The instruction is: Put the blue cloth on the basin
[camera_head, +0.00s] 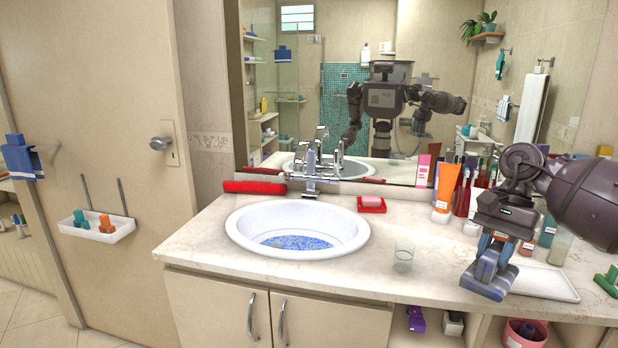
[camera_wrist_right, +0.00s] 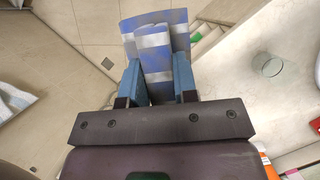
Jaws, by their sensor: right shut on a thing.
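The blue cloth, with grey-white stripes (camera_head: 484,288), is held in my right gripper (camera_head: 493,264), near the front edge of the counter at the right. In the right wrist view the cloth (camera_wrist_right: 155,42) is pinched between the two blue fingers and extends past their tips. The white round basin (camera_head: 243,231) is set in the counter, well to the left of the cloth, with a blue patterned area at its bottom. The cloth is apart from the basin. My left gripper is not in view.
A clear glass (camera_head: 403,256) stands between the basin and my right gripper. A red soap dish (camera_head: 372,207) and the faucet (camera_head: 311,180) are behind the basin. Bottles and an orange tube (camera_head: 446,187) crowd the back right. A white tray (camera_head: 548,284) lies right of the cloth.

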